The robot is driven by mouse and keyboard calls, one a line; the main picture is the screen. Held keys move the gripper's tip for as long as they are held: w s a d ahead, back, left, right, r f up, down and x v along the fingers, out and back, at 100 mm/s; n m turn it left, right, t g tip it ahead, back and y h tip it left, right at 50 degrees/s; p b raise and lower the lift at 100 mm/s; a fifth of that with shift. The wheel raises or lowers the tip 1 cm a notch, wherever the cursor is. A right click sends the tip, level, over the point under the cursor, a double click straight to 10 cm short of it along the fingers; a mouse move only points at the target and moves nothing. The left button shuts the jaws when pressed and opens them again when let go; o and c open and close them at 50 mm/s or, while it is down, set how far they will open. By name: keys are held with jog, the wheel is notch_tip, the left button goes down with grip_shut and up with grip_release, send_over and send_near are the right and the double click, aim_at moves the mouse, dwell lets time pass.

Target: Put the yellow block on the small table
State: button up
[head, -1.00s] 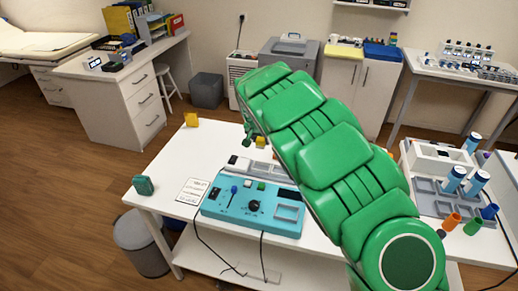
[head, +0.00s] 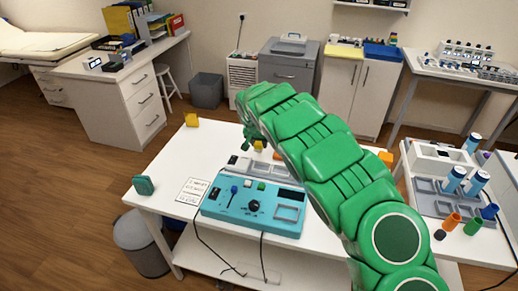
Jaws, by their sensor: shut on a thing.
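My gripper (head: 253,145) is at the far end of my green arm, above the back of the white table (head: 165,183). Its fingers are small and partly hidden by the arm. It is shut on a small yellow block (head: 259,145), which shows just beside the fingers. Another yellow-orange block (head: 192,119) sits on the back left corner of the same table, apart from my gripper. I cannot tell for sure which table is the small one; a second white table (head: 503,241) stands at the right.
An orange block (head: 386,158) shows behind my arm. Racks and blue-capped tubes (head: 479,182) crowd the right table. A bin (head: 142,247) stands at the left.

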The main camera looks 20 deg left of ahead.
aim_at(259, 148)
jog(key=shift+w+f, duration=0.15)
jog(key=shift+f, duration=1.55)
jog(key=shift+f, duration=0.15)
jog(key=o, duration=1.1)
jog(key=shift+v, duration=6.15)
